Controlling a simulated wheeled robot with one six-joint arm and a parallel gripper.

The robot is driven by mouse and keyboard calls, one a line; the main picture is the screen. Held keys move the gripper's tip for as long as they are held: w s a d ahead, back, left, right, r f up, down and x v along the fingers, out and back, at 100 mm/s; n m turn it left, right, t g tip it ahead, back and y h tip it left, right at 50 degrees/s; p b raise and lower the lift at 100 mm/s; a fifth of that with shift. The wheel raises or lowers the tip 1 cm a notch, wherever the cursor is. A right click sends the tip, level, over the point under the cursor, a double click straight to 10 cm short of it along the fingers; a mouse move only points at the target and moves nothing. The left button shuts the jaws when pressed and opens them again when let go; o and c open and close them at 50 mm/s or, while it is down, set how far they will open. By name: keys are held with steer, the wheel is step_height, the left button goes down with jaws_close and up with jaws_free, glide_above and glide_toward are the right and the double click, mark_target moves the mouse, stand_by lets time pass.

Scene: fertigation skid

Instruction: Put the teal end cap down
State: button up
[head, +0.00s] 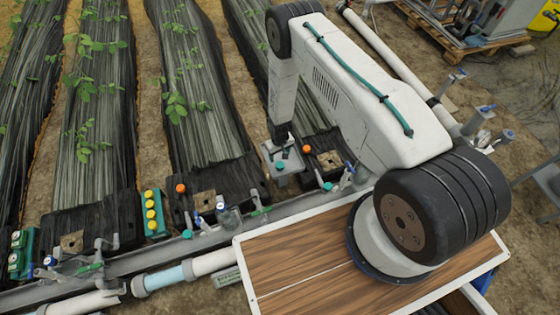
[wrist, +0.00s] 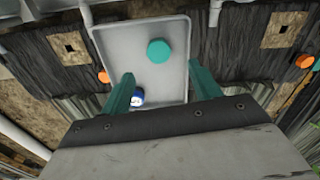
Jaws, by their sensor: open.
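The teal end cap (wrist: 160,51) lies in a shallow light-grey tray (wrist: 112,38), away from its walls. In the head view the cap (head: 279,166) shows in the tray (head: 270,176) under the end of my arm. My gripper (wrist: 163,70) is open above the tray, with its two teal fingers apart. The cap shows just beyond the fingertips, between their lines, and nothing is held. A small blue and white piece (wrist: 137,97) also shows at the tray, partly hidden by the left finger.
Orange caps (wrist: 103,76) (wrist: 305,61) sit on either side of the tray. A metal rail with valves and pipes (head: 165,250) runs in front. A green block with several yellow tops (head: 152,212) stands left. Plant rows lie behind.

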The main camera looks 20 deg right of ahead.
steer(key=w+r, duration=0.3)
steer(key=r, duration=1)
steer(key=w+r, duration=0.3)
steer(key=r, duration=0.9)
steer(key=s+d+r, duration=0.1)
steer(key=s+r, duration=0.1)
steer(key=r, duration=0.9)
steer(key=s+d+r, duration=0.1)
steer(key=s+r, duration=0.1)
steer(key=r, duration=0.8)
steer(key=s+d+r+m+t, duration=0.1)
steer(key=s+r, duration=1.3)
steer(key=r, duration=0.4)
steer(key=s+r, duration=0.3)
steer(key=s, duration=0.7)
steer(key=s+d+r, duration=0.1)
steer(key=s+r, duration=0.2)
steer(key=s, duration=0.8)
steer(key=shift+r+m, duration=0.3)
